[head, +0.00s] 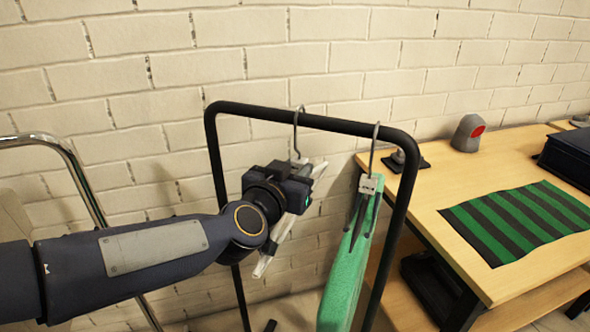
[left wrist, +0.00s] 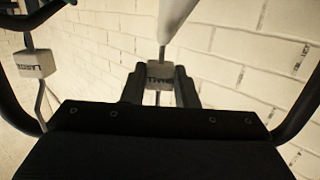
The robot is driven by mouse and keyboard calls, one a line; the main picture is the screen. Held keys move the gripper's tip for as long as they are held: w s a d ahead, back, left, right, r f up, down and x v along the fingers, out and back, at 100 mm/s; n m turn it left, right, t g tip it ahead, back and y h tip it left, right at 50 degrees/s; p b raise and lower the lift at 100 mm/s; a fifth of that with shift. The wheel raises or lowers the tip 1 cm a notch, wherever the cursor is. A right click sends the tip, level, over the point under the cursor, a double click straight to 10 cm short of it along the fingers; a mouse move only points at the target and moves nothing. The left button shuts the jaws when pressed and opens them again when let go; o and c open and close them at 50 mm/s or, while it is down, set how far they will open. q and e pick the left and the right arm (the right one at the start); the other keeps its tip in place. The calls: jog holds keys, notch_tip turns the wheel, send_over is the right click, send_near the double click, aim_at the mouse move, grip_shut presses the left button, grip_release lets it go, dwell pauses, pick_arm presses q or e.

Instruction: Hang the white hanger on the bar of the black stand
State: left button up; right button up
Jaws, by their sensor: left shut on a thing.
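The white hanger (head: 272,250) is held in my left gripper (head: 308,178), whose jaws are shut on it just below the hook. In the left wrist view the hanger's white block (left wrist: 159,76) sits between the two dark fingertips (left wrist: 160,88). The hanger's metal hook (head: 297,128) points up, and its top overlaps the top bar of the black stand (head: 255,112). I cannot tell whether the hook rests on the bar. The gripper's body hides the hanger's middle. My right gripper is in neither view.
A green garment (head: 346,262) on another hanger hangs from the bar to the right. A wooden table (head: 450,190) with a green-and-black striped cloth (head: 515,222) stands at the right. A chrome rail (head: 75,165) is at the left, and a white brick wall is behind.

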pick_arm(q)
jog(key=o, duration=1.1)
jog(key=shift+c, duration=0.2)
jog(key=p+v, duration=0.2)
jog(key=v, duration=0.5)
jog(key=shift+r, duration=0.15)
jog(key=shift+s+a, duration=0.15)
jog(key=shift+s, duration=0.25)
